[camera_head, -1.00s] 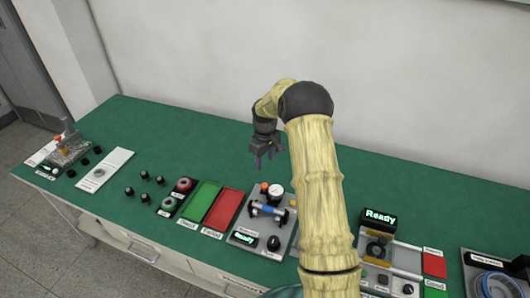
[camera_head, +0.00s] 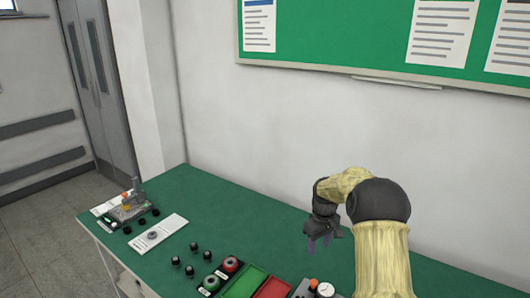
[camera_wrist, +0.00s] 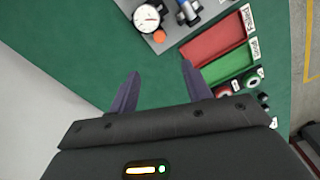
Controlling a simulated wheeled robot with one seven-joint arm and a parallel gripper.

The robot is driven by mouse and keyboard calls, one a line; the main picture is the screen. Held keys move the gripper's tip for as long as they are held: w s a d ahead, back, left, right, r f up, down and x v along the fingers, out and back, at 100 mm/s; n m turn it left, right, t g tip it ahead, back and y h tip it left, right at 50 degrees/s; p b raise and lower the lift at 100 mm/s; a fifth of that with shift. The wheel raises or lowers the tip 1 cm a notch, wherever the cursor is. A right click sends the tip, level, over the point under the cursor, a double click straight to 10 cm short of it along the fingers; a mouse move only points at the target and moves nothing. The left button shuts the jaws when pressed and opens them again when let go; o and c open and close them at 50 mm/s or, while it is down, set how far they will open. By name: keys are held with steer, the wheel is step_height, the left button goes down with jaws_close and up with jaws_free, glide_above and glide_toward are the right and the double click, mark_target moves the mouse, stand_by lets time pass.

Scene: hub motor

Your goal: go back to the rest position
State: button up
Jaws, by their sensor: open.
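My gripper (camera_head: 324,242) hangs over the green table (camera_head: 195,195), its fingers pointing down. In the wrist view my gripper (camera_wrist: 158,88) has its two purple fingers apart with nothing between them. My arm reaches in from the lower right of the head view.
A green tray (camera_head: 244,283) and a red tray (camera_head: 274,288) lie on the table. A gauge fixture (camera_wrist: 147,18) stands beside them. Black knobs (camera_head: 194,246), a white plate (camera_head: 160,230) and a small device (camera_head: 130,205) are further left. A wall stands behind.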

steer(key=s+a+r+m, duration=0.2)
steer(key=s, duration=0.7)
steer(key=s+a+r+m+t, duration=0.1)
steer(key=s+a+r, duration=0.1)
steer(key=s, duration=0.8)
steer(key=s+a+r+m+t, duration=0.1)
steer(key=s+a+r+m, duration=0.1)
steer(key=s, duration=0.8)
steer(key=shift+a+m, duration=0.3)
steer(key=shift+a, duration=0.15)
steer(key=shift+s, duration=0.1)
steer(key=shift+c, duration=1.4)
steer(key=shift+d, duration=0.15)
